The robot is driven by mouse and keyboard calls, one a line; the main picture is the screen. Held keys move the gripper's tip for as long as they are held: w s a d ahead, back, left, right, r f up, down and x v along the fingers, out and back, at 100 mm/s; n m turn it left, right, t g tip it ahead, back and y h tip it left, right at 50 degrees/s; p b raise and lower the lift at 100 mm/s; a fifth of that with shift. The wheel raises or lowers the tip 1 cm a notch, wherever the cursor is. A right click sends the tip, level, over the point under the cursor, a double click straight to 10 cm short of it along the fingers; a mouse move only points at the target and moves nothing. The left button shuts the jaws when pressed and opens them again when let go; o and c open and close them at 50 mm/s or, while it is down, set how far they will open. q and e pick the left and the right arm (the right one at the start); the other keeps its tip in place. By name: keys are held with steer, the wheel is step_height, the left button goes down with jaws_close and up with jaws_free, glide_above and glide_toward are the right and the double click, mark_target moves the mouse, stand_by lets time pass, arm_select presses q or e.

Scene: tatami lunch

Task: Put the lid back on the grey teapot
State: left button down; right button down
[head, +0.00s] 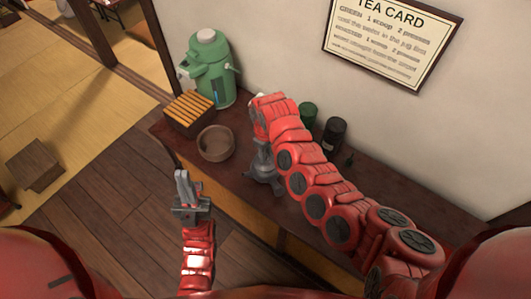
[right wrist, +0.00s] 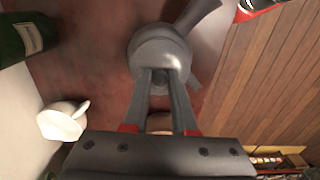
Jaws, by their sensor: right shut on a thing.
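The grey teapot (head: 262,174) stands on the reddish-brown counter, partly hidden by my right arm in the head view. In the right wrist view the round grey lid (right wrist: 160,50) shows at the fingertips, over the teapot, whose spout (right wrist: 198,14) points up and right. My right gripper (right wrist: 165,77) is shut on the lid's knob. I cannot tell whether the lid touches the teapot's rim. My left gripper (head: 183,180) is empty, out in front of the counter. Its fingers are close together, and I cannot tell if a gap remains.
A brown bowl (head: 215,144), a slatted wooden box (head: 188,113) and a green air pot (head: 210,70) stand left on the counter (head: 228,183). A dark canister (head: 333,134) and a green canister (head: 308,114) stand behind my right arm. A white pot (right wrist: 63,121) is near the wall.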

steer(key=shift+p, duration=0.55)
stand_by(0.9)
steer(key=shift+f, duration=0.15)
stand_by(0.7)
stand_by(0.5)
stand_by(0.4)
steer(key=shift+c, duration=0.8)
jaws_free()
steer(key=shift+p, duration=0.3)
steer(key=shift+r+p, duration=3.2)
steer(key=shift+r, duration=0.35)
